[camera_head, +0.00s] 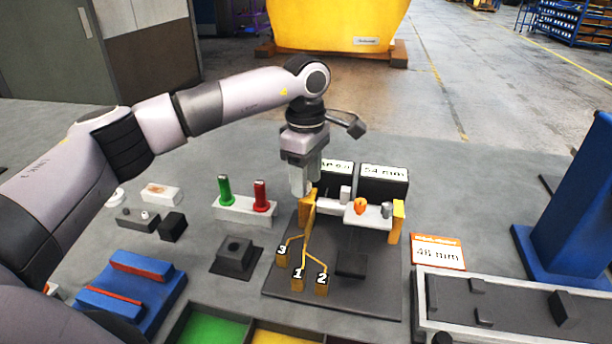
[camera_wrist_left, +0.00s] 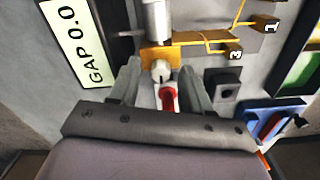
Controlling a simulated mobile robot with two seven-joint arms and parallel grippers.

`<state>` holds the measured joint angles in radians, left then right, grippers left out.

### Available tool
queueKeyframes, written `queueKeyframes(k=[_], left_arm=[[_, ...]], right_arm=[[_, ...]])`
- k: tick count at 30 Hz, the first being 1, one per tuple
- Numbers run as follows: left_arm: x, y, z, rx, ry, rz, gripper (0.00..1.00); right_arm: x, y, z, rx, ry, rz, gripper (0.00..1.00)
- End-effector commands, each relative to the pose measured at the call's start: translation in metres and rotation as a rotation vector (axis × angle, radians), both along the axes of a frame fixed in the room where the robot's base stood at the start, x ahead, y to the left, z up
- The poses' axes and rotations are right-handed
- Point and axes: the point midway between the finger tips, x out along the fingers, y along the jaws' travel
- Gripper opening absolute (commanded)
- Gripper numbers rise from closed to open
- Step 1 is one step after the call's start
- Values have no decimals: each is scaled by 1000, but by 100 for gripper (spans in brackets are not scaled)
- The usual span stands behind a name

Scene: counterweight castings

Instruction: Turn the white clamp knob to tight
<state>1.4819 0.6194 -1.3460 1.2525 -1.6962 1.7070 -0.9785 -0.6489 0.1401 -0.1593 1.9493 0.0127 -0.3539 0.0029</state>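The white clamp knob (camera_wrist_left: 161,71) shows in the left wrist view as a small pale round piece against the yellow bracket (camera_wrist_left: 190,50). My left gripper (camera_wrist_left: 163,88) is open, with one finger on each side of the knob and a gap showing beside it. Whether the fingers touch it elsewhere I cannot tell. In the head view my left gripper (camera_head: 303,190) points down at the left end of the clamp fixture (camera_head: 396,222), and it hides the knob. A pale bar (camera_head: 332,204) runs right from the left bracket. My right gripper is not in view.
A white stand with a green plug (camera_head: 224,190) and a red plug (camera_head: 260,196) is close left of the gripper. A gap display (camera_wrist_left: 84,45) and a "54 mm" display (camera_head: 383,178) stand behind the fixture. Numbered yellow tabs (camera_head: 298,284) are in front.

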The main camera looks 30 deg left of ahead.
Motion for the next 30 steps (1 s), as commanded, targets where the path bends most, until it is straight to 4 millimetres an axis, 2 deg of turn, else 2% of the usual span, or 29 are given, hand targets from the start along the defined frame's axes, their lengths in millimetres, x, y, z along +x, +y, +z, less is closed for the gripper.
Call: queueKeyframes(k=[8,11,18,21,30], left_arm=[[0,0,1,1,2,1,48],[0,0,12,0,0,1,48],[0,0,52,0,-1,1,48],[0,0,63,0,1,1,48],[-1,0,71,0,3,0,48]], right_arm=[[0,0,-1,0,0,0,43],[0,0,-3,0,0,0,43],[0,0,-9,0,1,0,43],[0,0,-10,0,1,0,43],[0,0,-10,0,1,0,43]])
